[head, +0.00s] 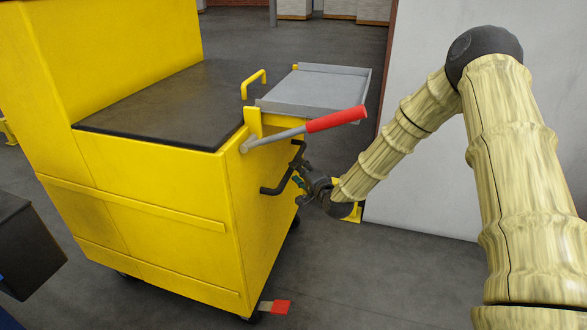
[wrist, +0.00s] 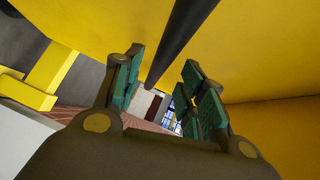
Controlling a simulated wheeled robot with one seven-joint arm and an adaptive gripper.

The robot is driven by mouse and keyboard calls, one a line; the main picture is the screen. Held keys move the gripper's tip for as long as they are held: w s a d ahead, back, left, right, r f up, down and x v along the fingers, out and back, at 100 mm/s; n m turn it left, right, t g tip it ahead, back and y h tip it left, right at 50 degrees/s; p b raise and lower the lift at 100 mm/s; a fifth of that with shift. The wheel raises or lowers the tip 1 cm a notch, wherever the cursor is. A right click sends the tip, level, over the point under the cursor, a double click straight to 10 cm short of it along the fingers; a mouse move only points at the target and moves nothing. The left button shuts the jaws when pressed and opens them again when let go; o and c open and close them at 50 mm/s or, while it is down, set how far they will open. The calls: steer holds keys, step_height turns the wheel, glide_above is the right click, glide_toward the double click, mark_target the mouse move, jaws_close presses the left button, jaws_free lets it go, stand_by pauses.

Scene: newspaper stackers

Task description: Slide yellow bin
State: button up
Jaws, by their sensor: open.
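The yellow bin (head: 165,205) is a boxy wheeled cart with a dark top (head: 160,105), seen left of centre in the head view. A black bar handle (head: 272,191) sticks out from its right side. My gripper (head: 299,182) is beside that side, close to the handle. In the wrist view, the green-padded fingers of my gripper (wrist: 163,60) are open. The black handle bar (wrist: 185,38) runs between the fingertips or just beyond them, with a gap visible on the left. Yellow panels (wrist: 265,45) fill much of the wrist view. Contact with the bar cannot be told.
A red-gripped lever (head: 335,119) and grey tray (head: 315,90) project from the cart above my gripper. A red pedal (head: 281,307) sits low by a wheel. A pale wall panel (head: 425,190) stands behind my arm. A dark box (head: 30,250) is at left.

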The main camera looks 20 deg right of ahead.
steer(key=shift+b+x, duration=0.4)
steer(key=shift+x, duration=2.15)
jaws_close()
